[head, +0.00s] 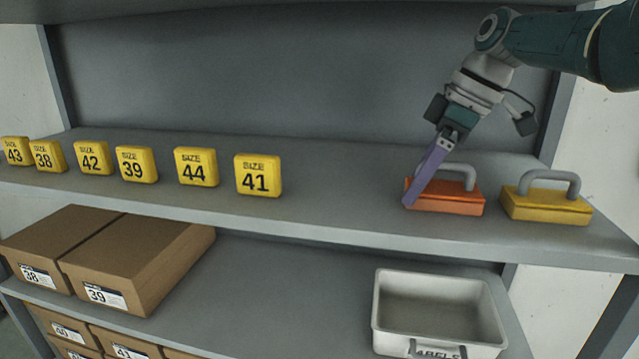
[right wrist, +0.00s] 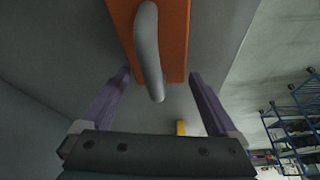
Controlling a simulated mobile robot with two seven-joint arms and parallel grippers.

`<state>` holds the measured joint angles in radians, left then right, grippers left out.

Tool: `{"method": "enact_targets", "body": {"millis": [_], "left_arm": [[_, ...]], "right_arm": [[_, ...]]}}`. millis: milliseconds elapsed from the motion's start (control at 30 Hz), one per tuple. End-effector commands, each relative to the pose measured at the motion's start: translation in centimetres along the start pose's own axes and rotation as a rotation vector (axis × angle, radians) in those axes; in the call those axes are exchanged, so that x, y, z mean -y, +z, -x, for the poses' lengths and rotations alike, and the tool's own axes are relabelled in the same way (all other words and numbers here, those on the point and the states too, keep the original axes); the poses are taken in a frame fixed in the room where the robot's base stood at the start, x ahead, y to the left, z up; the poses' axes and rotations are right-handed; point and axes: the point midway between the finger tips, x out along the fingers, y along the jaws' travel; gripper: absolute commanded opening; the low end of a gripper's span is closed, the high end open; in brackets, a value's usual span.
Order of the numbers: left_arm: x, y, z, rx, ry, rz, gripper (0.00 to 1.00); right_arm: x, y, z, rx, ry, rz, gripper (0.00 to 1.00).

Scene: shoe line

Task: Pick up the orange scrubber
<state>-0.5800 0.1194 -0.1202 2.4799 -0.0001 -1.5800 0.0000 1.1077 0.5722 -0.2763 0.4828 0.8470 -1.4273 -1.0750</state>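The orange scrubber (head: 452,203) lies on the upper shelf at the right, with a grey arched handle on top. It also shows at the top of the right wrist view (right wrist: 178,30). My right gripper (head: 409,200) reaches down from the upper right, its purple finger in front of the scrubber's left end in the head view. In the right wrist view my right gripper (right wrist: 160,74) is open, its two purple fingers apart on either side of the handle, with nothing clamped. I cannot tell whether a finger touches the scrubber. My left gripper is not in view.
A yellow scrubber (head: 546,204) sits just right of the orange one. Several yellow size blocks (head: 258,175) line the shelf at left; the stretch between is clear. Below are brown boxes (head: 150,262) and a white labels bin (head: 440,335). The shelf's back panel (head: 280,75) stands behind.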

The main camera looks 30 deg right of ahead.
Motion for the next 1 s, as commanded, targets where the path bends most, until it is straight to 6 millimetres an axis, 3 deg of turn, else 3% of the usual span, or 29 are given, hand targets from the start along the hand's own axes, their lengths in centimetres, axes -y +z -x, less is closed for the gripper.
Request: {"method": "enact_targets", "body": {"millis": [67,600,1000], "left_arm": [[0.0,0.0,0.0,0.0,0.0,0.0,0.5],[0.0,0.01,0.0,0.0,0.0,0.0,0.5],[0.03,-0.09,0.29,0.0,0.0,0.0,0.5]], "right_arm": [[0.0,0.02,0.01,0.0,0.0,-0.001,0.84],[-0.01,0.02,0.02,0.0,0.0,-0.001,0.25],[-0.02,-0.4,1.0,-0.001,0.001,0.0,0.25]]}}
